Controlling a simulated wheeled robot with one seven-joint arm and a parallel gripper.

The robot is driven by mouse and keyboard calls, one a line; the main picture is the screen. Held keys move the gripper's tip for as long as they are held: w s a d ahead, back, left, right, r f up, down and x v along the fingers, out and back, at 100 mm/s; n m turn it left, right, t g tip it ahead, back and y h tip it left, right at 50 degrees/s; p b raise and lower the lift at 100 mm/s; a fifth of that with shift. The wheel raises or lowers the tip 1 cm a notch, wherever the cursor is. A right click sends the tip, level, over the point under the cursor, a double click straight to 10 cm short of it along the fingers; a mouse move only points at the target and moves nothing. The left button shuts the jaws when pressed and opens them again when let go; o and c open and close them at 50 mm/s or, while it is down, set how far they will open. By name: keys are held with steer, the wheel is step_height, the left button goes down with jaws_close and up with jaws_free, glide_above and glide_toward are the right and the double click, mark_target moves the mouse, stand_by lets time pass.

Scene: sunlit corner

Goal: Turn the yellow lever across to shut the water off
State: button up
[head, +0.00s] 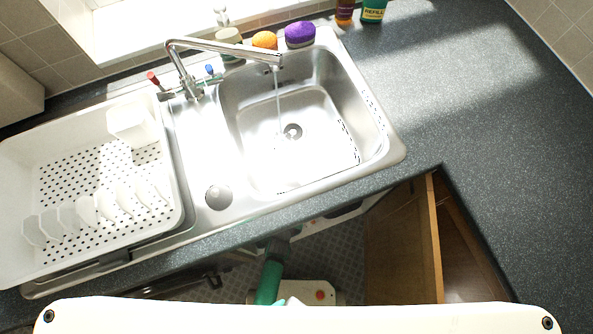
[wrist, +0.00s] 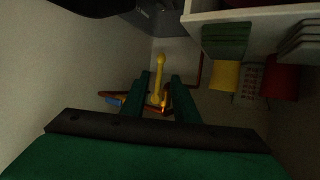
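The yellow lever (wrist: 160,62) shows in the middle of the wrist view, on a copper pipe (wrist: 150,110) in the dim cupboard. It points away from me, with a rounded far end. My gripper (wrist: 161,76) is open, with one dark green finger on each side of the lever in the picture. Gaps show between lever and fingers; I cannot tell how deep the lever lies between them. In the head view water (head: 277,98) runs from the tap (head: 225,47) into the sink (head: 305,180). There the lever and my fingers are hidden below the worktop.
A shelf (wrist: 250,14) at upper right of the wrist view has green, yellow and red items (wrist: 280,82) near it. A blue part (wrist: 112,100) sits on the pipes at left. In the head view a wooden cupboard door (head: 400,250) stands open right of my arm.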

steer(key=x, duration=0.8)
jaws_close()
stand_by(1.4)
